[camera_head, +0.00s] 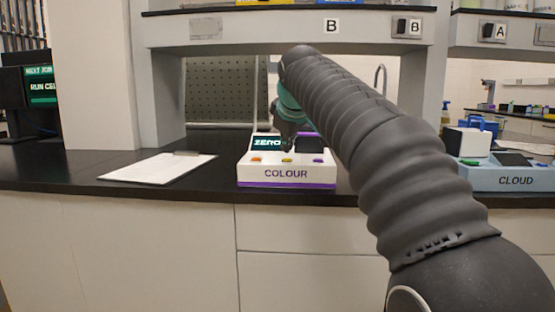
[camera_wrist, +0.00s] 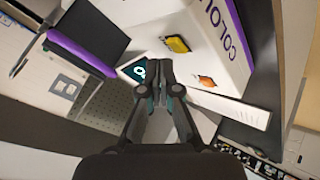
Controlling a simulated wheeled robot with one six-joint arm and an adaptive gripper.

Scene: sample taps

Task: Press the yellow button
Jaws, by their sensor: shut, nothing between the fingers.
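The yellow button (camera_head: 287,160) is the middle one of three on the sloped front of the white COLOUR box (camera_head: 286,175). It also shows in the wrist view (camera_wrist: 177,44), as a yellow oblong just beyond my fingertips. An orange button (camera_head: 257,159) is to its left and a purple button (camera_head: 318,160) to its right. My gripper (camera_wrist: 158,70) is shut and empty, pointing down over the box. In the head view my gripper (camera_head: 288,146) is dark and partly blends with the box's display, just behind the yellow button. I cannot tell whether it touches the box.
The box's small display (camera_head: 268,143) reads ZERO. A clipboard with paper (camera_head: 160,167) lies to the left on the black bench (camera_head: 80,180). A blue CLOUD box (camera_head: 510,178) stands to the right, beyond my arm. A grey shelf (camera_head: 240,32) spans overhead.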

